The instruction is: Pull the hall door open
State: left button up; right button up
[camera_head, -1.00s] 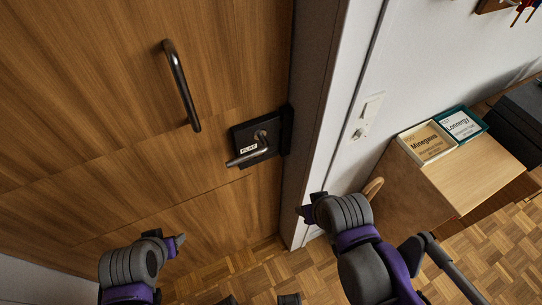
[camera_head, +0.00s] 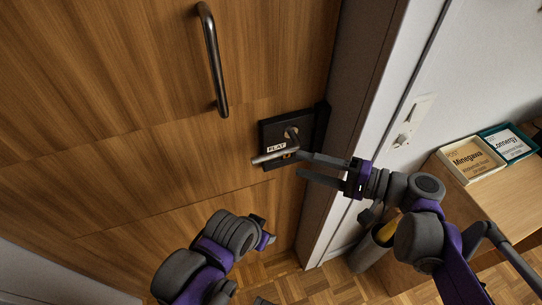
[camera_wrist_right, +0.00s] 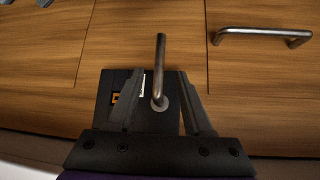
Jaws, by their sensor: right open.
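The wooden hall door (camera_head: 150,150) fills the left of the head view and looks shut in its frame. My right gripper (camera_head: 299,164) is open close to the lever's pivot end. In the right wrist view the lever (camera_wrist_right: 160,62) stands between the two spread fingers (camera_wrist_right: 158,75), with no contact visible. My left gripper (camera_head: 268,230) is low in front of the door, away from the lever; its finger opening is unclear.
A long pull bar (camera_head: 214,60) is fixed higher on the door and also shows in the right wrist view (camera_wrist_right: 262,31). The white door frame (camera_head: 390,110) and a wall switch (camera_head: 411,120) are right of it. A wooden cabinet (camera_head: 500,187) with books stands at the right, beside a bin (camera_head: 369,252).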

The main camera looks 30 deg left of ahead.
aim_at(275, 157)
jog(key=a, duration=0.6)
jog(key=s+a+f, duration=0.1)
jog(key=a, duration=0.2)
grip_shut()
jog(key=shift+w, duration=0.1)
dwell(1.1)
